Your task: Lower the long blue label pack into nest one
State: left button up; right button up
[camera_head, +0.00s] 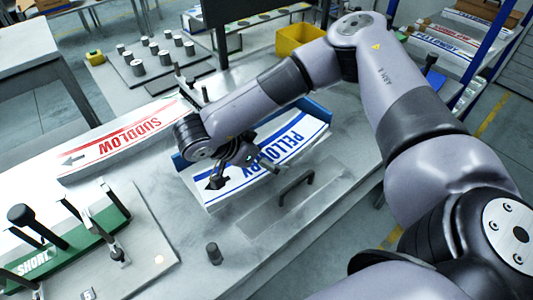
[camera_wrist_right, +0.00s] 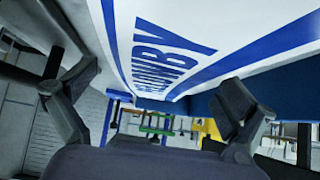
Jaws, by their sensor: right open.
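A long label pack with blue PELLOWBY lettering (camera_head: 293,140) lies in a blue-sided holder (camera_head: 318,110) on the grey bench. My right gripper (camera_head: 258,162) is over the near left part of this pack, below my wrist. In the right wrist view its fingers (camera_wrist_right: 160,88) are spread apart with nothing between them. The blue-lettered face (camera_wrist_right: 175,45) fills the top of that view, close to the fingers. I cannot tell whether they touch it. My forearm hides part of the pack and holder. No mark naming nest one is readable. My left gripper is not in view.
A red-lettered SUDLOW pack (camera_head: 120,138) lies to the left. A green fixture marked SHORT (camera_head: 70,240) with black posts stands front left. A dark handle (camera_head: 297,187) and a short dark peg (camera_head: 214,253) rise from the bench. A yellow bin (camera_head: 300,40) stands behind.

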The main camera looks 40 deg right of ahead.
jog(key=shift+c, duration=0.5)
jog(key=c, duration=1.6)
